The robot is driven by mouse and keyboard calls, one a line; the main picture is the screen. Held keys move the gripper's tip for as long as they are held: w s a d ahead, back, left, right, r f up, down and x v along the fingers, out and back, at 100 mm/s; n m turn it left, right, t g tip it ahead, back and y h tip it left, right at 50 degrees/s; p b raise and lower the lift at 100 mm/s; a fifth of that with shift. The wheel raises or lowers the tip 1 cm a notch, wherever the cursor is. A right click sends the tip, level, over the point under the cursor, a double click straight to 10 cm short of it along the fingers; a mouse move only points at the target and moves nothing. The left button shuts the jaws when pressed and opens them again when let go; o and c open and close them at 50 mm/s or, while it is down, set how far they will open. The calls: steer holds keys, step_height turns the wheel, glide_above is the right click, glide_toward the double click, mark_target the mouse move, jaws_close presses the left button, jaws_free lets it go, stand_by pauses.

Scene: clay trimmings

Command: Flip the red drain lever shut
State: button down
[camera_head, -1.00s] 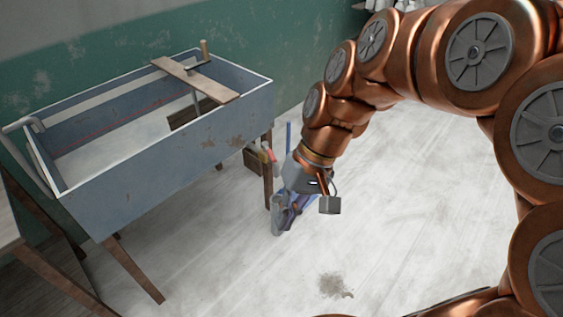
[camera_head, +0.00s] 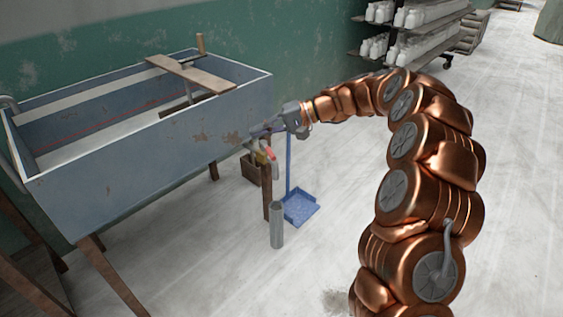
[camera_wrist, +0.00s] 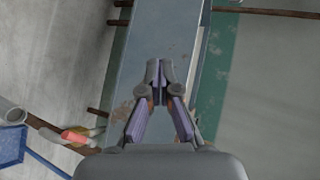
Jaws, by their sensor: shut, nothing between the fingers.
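In the wrist view the red lever (camera_wrist: 75,136) shows at the lower left, beside the trough (camera_wrist: 160,40). My gripper (camera_head: 254,132) is shut and empty. In the head view it appears just above the lever, in front of the trough's right end. In the wrist view its closed fingertips (camera_wrist: 160,66) lie over the trough, and the lever is off to their left, apart from them.
A grey upright pipe (camera_head: 277,226) stands on the floor under the valve's spout. A blue dustpan (camera_head: 300,208) with a long handle lies beside it. A wooden box (camera_head: 251,168) stands behind the trough leg. Shelves with white bottles (camera_head: 420,40) are at the back. The right floor is clear.

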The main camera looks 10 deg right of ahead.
steer(key=w+d+f+m+t+b, duration=0.1)
steer(key=w+d+f+t+b, duration=0.3)
steer(key=w+d+f, duration=0.3)
steer(key=w+d+f+m+t+b, duration=0.2)
steer(key=w+d+f+b, duration=0.4)
steer(key=d+f, duration=0.8)
steer(key=shift+w+d+f+m+t, duration=0.3)
steer(key=shift+w+d+t, duration=0.15)
steer(key=shift+w+t, duration=0.65)
steer(key=shift+w, duration=0.15)
steer(key=b, duration=0.3)
glide_toward(268, 149)
steer(key=shift+w+d+f+x, duration=0.1)
steer(key=shift+f+x, duration=0.05)
steer(key=shift+x, duration=0.65)
steer(key=shift+w+d+f+x, duration=0.1)
steer(key=shift+x, duration=0.7)
steer(key=shift+w+d+f+x, duration=0.1)
steer(key=shift+f+x, duration=0.05)
steer(key=shift+x, duration=0.7)
steer(key=shift+s+a+b, duration=0.1)
steer(key=shift+s+b, duration=0.05)
steer(key=shift+b, duration=0.55)
